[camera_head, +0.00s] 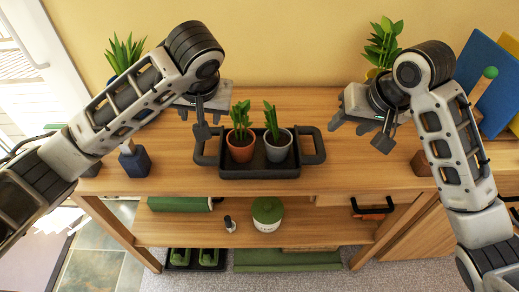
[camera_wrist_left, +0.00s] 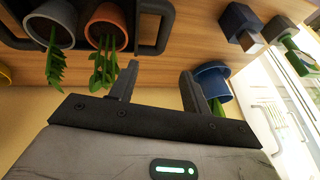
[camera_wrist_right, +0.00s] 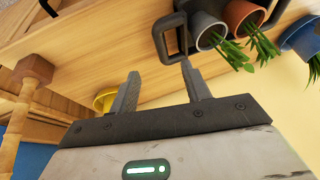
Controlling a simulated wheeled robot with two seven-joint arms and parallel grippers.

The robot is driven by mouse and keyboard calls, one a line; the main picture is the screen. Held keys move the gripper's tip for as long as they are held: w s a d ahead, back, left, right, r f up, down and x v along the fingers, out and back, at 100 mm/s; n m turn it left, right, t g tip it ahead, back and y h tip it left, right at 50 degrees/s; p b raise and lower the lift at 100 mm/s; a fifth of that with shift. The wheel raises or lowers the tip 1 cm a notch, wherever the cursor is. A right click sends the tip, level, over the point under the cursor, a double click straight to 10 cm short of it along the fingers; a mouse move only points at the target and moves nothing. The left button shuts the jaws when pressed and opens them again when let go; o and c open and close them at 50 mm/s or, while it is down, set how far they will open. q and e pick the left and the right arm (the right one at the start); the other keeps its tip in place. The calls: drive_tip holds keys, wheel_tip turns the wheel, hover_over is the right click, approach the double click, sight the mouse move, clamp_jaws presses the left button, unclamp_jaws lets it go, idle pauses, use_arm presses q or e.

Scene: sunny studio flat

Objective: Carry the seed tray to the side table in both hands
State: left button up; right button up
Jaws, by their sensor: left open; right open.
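The black seed tray (camera_head: 258,173) sits level on a wooden bench top, with a loop handle at each end. It holds a terracotta pot (camera_head: 241,152) and a grey pot (camera_head: 278,152), each with a green plant. My left gripper (camera_head: 198,122) is open and empty above and near the tray's left handle, which also shows in the left wrist view (camera_wrist_left: 164,28). My right gripper (camera_head: 358,136) is open and empty, to the right of the right handle and apart from it; that handle shows in the right wrist view (camera_wrist_right: 160,42). I cannot make out which surface is the side table.
Potted plants stand at the back left (camera_head: 124,55) and back right (camera_head: 383,42). A lower shelf holds a white pot with a green lid (camera_head: 267,214). Bench top right of the tray is mostly clear.

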sight(322, 147)
use_arm(q)
drive_tip(key=x, duration=1.5)
drive_tip(key=shift+s+a+f, duration=0.1)
drive_tip(key=shift+a+f, duration=0.25)
use_arm(e)
drive_tip(key=x, duration=1.5)
drive_tip(key=shift+w+f, duration=0.15)
drive_tip(key=shift+f, duration=0.05)
use_arm(q)
clamp_jaws()
use_arm(e)
clamp_jaws()
use_arm(q)
drive_tip(key=shift+r, duration=0.15)
use_arm(e)
drive_tip(key=shift+r, duration=0.1)
